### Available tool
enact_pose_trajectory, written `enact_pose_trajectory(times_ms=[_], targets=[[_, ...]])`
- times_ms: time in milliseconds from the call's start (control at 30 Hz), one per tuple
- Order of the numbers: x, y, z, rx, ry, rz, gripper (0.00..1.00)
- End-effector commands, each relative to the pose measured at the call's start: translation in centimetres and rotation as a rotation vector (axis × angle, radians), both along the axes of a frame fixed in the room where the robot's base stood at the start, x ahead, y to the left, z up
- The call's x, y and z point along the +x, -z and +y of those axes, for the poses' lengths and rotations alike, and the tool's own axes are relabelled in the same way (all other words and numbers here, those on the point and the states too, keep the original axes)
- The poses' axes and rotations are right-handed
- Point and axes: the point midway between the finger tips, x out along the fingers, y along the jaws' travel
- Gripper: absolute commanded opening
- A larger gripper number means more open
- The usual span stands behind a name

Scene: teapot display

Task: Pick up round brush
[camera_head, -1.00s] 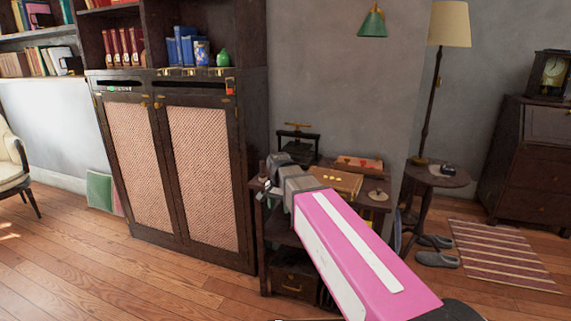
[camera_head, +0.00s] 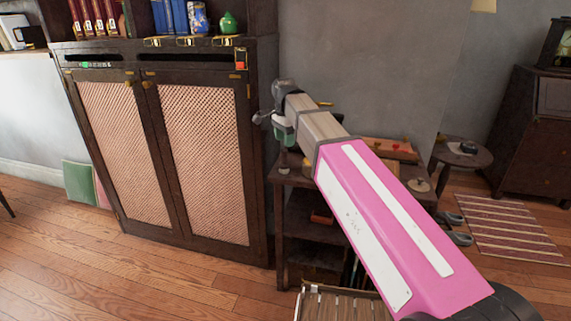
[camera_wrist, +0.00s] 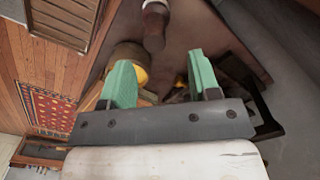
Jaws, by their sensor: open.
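A dark brown, rounded object with a pale band (camera_wrist: 155,22), probably the round brush, shows at the top of the wrist view. It lies beyond my fingertips and apart from them. In the head view a small upright dark object with a pale base (camera_head: 284,168), perhaps the same one, stands at the left corner of the dark shelf table (camera_head: 300,178), just below my gripper. My gripper (camera_wrist: 160,64) has its two green fingers apart with nothing held between them. In the head view my gripper (camera_head: 284,132) is above that corner, partly hidden by its own wrist.
A tall dark cabinet (camera_head: 160,160) stands close on the left of the table. A red-topped box (camera_head: 390,149) and a small pale round item (camera_head: 419,185) lie farther right on the table. A slatted wooden crate (camera_head: 335,300) is on the floor in front.

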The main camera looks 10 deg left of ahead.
Motion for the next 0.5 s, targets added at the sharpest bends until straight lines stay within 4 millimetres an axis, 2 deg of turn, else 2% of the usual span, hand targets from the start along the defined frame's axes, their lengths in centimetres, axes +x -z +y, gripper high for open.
enact_pose_trajectory(times_ms=[100,367,500], targets=[[-0.1,1.7,0.0,-0.001,-0.001,0.001,0.56],[-0.2,3.3,0.0,-0.001,-0.001,0.001,0.56],[-0.6,4.9,0.0,-0.001,-0.002,0.001,0.56]])
